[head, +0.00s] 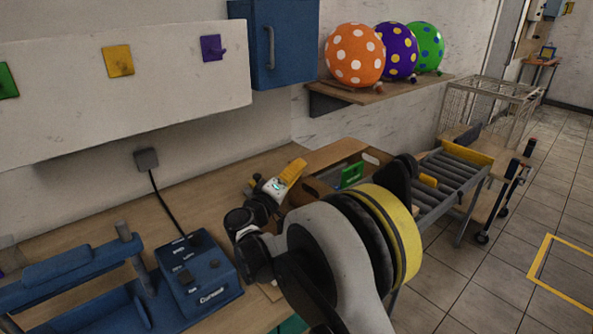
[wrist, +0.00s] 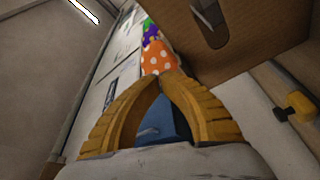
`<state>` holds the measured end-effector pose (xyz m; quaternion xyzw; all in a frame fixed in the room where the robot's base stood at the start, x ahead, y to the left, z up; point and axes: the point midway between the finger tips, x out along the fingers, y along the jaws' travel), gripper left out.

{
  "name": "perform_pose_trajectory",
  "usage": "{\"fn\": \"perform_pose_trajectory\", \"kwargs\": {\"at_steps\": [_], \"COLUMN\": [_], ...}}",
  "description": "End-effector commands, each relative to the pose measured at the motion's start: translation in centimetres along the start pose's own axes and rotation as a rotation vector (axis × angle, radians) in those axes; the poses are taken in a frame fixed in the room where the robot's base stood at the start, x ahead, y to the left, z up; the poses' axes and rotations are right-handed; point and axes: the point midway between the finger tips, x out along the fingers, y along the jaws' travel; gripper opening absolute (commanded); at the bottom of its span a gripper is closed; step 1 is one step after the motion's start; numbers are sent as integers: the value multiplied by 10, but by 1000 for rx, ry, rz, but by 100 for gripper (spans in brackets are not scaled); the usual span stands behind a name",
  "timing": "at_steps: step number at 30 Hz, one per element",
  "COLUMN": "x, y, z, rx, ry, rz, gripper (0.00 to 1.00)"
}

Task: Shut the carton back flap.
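The open brown carton (head: 322,160) stands on the wooden bench, beyond my arm in the head view. A raised brown panel with a hand hole shows at its back right; I cannot tell for sure which flap it is. In the wrist view a large brown cardboard panel (wrist: 255,35) with a dark slot fills the upper right, close beside my fingers. My gripper (head: 294,170) has yellow fingers, left of the carton. In the wrist view my gripper (wrist: 168,76) has its fingertips together with nothing between them. My arm hides the carton's front.
A green item (head: 351,175) shows at the carton. A roller conveyor (head: 445,185) runs to the right. Spotted balloons (head: 355,55) sit on a wall shelf (head: 385,92) above. A blue cabinet (head: 272,45) hangs on the wall. A blue machine (head: 198,278) stands at the bench's left.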

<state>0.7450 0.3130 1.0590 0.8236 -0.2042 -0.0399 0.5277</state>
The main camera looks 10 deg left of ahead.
Motion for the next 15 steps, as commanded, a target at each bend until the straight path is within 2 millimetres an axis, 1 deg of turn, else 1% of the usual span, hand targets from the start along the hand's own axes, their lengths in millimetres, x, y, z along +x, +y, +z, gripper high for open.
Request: {"fn": "perform_pose_trajectory", "kwargs": {"at_steps": [1, 2, 3, 6, 9, 12, 15], "x": [6, 9, 3, -25, -47, -64, -77], "y": [17, 24, 24, 12, 5, 0, -5], "z": [-6, -8, -11, -16, -20, -22, -24], "rx": [0, -1, 0, 0, -1, -1, -1], "ry": [0, -1, 2, 6, 5, 5, 4], "rz": [2, 3, 1, 1, 2, 2, 3], "gripper": [0, 0, 0, 0, 0, 0, 0]}}
